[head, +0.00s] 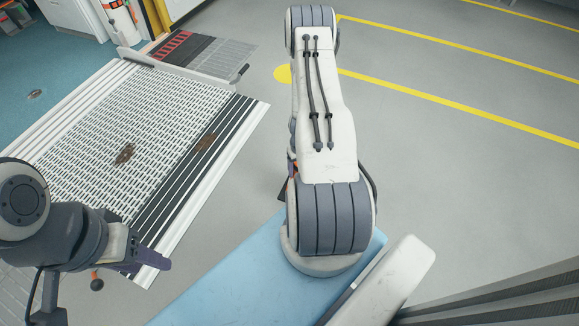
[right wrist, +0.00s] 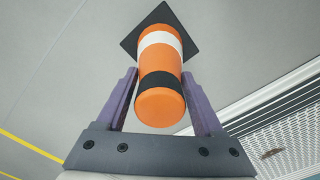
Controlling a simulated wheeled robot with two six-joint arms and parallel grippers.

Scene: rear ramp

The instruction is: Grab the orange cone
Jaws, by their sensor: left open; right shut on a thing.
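The orange cone (right wrist: 160,65) has a white band, a black band and a dark square base at its far end. It fills the space between the two purple fingers of my right gripper (right wrist: 160,78) in the right wrist view. The fingers are shut on its sides, and its rounded end points toward the wrist. In the head view my right arm hides most of the cone and that gripper; only a sliver of orange shows beside the arm. My left gripper (head: 150,260) is open at the lower left, over the ramp's near edge, with nothing seen in it.
A perforated metal ramp (head: 90,130) with rusty patches lies on the left, with a dark and red striped plate (head: 180,50) at its far end. A light blue surface (head: 215,285) is at the bottom. Grey floor (head: 460,160) with yellow lines is clear on the right.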

